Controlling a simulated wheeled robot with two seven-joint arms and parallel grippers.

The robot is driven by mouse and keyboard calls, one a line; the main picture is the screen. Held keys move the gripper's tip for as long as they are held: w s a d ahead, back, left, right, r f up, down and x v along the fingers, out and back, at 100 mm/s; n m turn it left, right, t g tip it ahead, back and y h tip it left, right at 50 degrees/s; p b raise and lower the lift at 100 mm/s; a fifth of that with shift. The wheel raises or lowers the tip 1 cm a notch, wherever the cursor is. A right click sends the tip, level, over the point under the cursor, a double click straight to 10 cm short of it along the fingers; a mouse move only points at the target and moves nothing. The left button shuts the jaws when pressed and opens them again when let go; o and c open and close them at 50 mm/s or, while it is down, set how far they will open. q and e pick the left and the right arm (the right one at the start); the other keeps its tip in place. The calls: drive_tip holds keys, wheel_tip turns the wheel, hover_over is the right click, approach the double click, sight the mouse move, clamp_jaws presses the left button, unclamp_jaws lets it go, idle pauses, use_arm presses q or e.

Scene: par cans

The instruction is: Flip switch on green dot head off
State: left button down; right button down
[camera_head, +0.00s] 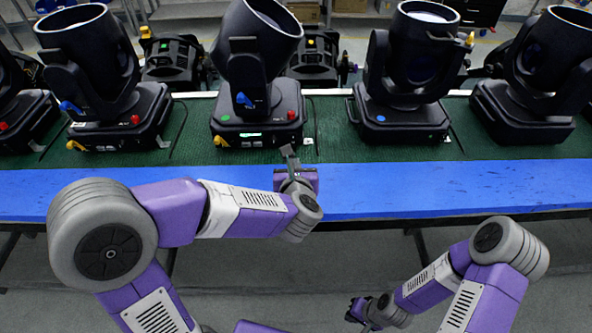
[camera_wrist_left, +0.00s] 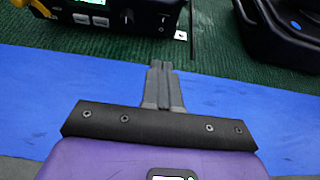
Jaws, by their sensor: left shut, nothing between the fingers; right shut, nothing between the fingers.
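The green dot head (camera_head: 258,55) is a black moving light on a black base (camera_head: 258,127) with a green dot at its front left, a red part at its front right and a lit display. In the left wrist view the front of its base (camera_wrist_left: 120,14) shows at the top, with a small pale, switch-like detail (camera_wrist_left: 164,22) near its right end; its on or off position is too small to tell. My left gripper (camera_head: 290,154) is shut and empty, just in front of the base's right end; its fingers (camera_wrist_left: 160,68) point toward it, apart from it. My right gripper (camera_head: 357,311) is shut and empty, low in front of the table.
Similar heads stand on both sides: one with a blue dot (camera_head: 402,120) to the right, one (camera_head: 120,130) to the left. They sit on a green mat (camera_head: 330,140) behind a clear blue table edge (camera_head: 420,185). More black fixtures (camera_head: 172,60) stand behind.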

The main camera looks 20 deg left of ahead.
sight(293, 139)
use_arm(q)
drive_tip(key=x, duration=0.5)
drive_tip(key=r+x, duration=0.1)
drive_tip(key=x, duration=0.2)
drive_tip(key=shift+w+a, duration=0.1)
drive_tip(key=shift+w, duration=0.3)
use_arm(e)
drive_tip(key=shift+w+f, duration=0.1)
drive_tip(key=shift+f, duration=0.2)
